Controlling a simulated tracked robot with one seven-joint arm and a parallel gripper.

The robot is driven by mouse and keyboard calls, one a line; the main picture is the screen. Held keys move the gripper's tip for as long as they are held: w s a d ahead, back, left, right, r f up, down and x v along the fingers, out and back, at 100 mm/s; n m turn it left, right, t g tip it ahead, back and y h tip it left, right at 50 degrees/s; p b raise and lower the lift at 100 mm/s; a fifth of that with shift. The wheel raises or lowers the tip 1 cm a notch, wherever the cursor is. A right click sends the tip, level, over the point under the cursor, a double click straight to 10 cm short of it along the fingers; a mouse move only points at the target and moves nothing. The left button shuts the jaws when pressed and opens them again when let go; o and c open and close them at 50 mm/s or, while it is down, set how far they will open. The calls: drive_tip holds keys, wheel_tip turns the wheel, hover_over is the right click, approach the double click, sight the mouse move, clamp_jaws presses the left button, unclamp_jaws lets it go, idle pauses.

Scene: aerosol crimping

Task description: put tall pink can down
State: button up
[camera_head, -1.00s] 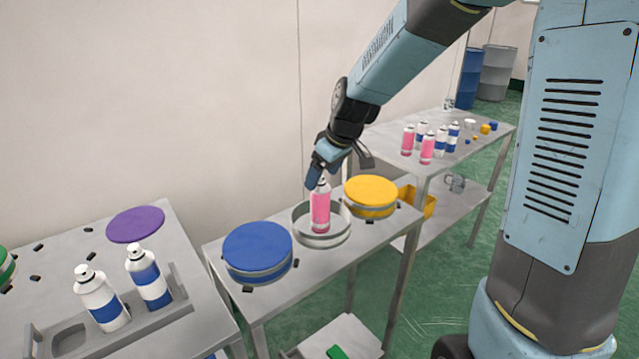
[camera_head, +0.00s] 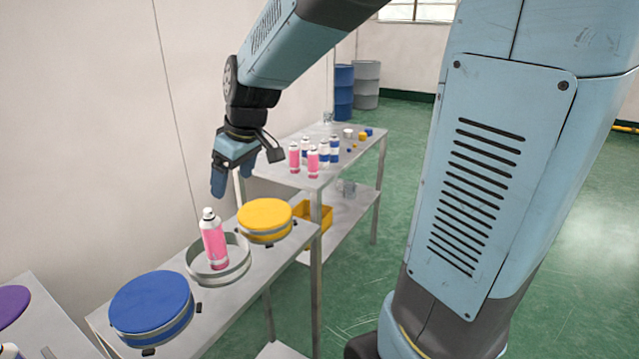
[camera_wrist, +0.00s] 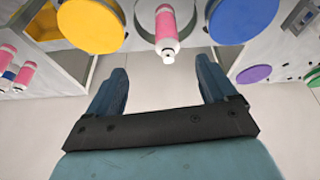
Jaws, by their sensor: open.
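The tall pink can (camera_head: 213,241) has a white top and stands inside the round grey open ring (camera_head: 236,273) on the narrow table. In the wrist view the pink can (camera_wrist: 166,30) shows beyond the fingertips, apart from them. My gripper (camera_head: 233,186) is open and empty, above and a little right of the can's top in the head view. It also shows open in the wrist view (camera_wrist: 162,82).
A yellow-lidded round container (camera_head: 265,216) and a blue-lidded one (camera_head: 150,303) flank the ring closely. Several pink and blue-white cans stand on the back table (camera_head: 345,160). A yellow bin (camera_head: 313,215) sits on its lower shelf. The wall is close on the left.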

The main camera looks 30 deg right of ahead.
drive_tip(key=s+d+r+m+t+h, duration=0.1)
drive_tip(key=s+d+m, duration=0.3)
drive_tip(key=s, duration=0.5)
drive_tip(key=s+d+r+m+t+h, duration=0.1)
drive_tip(key=s+d+r+m, duration=0.2)
drive_tip(key=s+d, duration=0.5)
drive_tip(key=shift+s+d+r+m, duration=0.2)
drive_tip(key=shift+s+m, duration=0.3)
drive_tip(key=shift+s, duration=0.5)
